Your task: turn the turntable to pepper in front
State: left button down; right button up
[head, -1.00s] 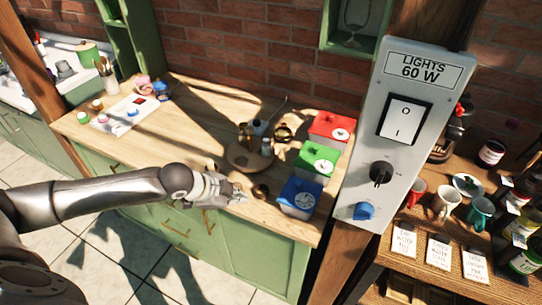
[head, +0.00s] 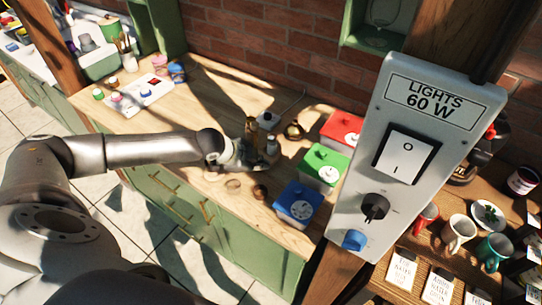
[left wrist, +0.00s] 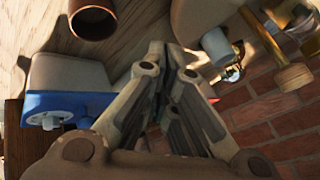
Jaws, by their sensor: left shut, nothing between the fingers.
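The turntable, a round wooden disc (left wrist: 195,18), stands on the wooden counter and carries small containers. In the head view my left gripper (head: 257,163) is at its near edge and covers much of it. The gripper is shut with nothing in it; I cannot tell whether it touches the disc. On or by the disc are a brown bottle (head: 250,127), a pale bottle (head: 271,146) and a white-topped pot (head: 267,121). I cannot tell which is the pepper. In the left wrist view a white cylinder (left wrist: 217,46) and a wooden-topped piece (left wrist: 293,77) show. My right gripper is out of view.
Red (head: 342,128), green (head: 322,166) and blue (head: 298,204) boxes stand right of the turntable. A post with a light-switch panel (head: 413,150) rises at the right. The counter's left middle is clear.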

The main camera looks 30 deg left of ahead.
aim_at(274, 162)
pick_arm(q)
jog(key=p+x, duration=0.1)
jog(key=x, duration=0.4)
jog(key=shift+w+d+f, duration=0.15)
jog(key=shift+w+d, duration=0.1)
jog(key=shift+w, duration=0.15)
jog(key=shift+w+a+p, duration=0.15)
jog(key=shift+w+a, duration=0.05)
jog(key=shift+w, duration=0.25)
jog(key=shift+w+a+p, duration=0.15)
jog(key=shift+w+a, duration=0.05)
jog(key=shift+w, duration=0.25)
jog(key=shift+w+a, duration=0.15)
jog(key=shift+w, duration=0.3)
jog(key=shift+w+a, duration=0.15)
jog(key=shift+w, duration=0.35)
jog(key=shift+f, duration=0.1)
jog(key=shift+w+b, duration=0.55)
jog(key=shift+w, duration=0.35)
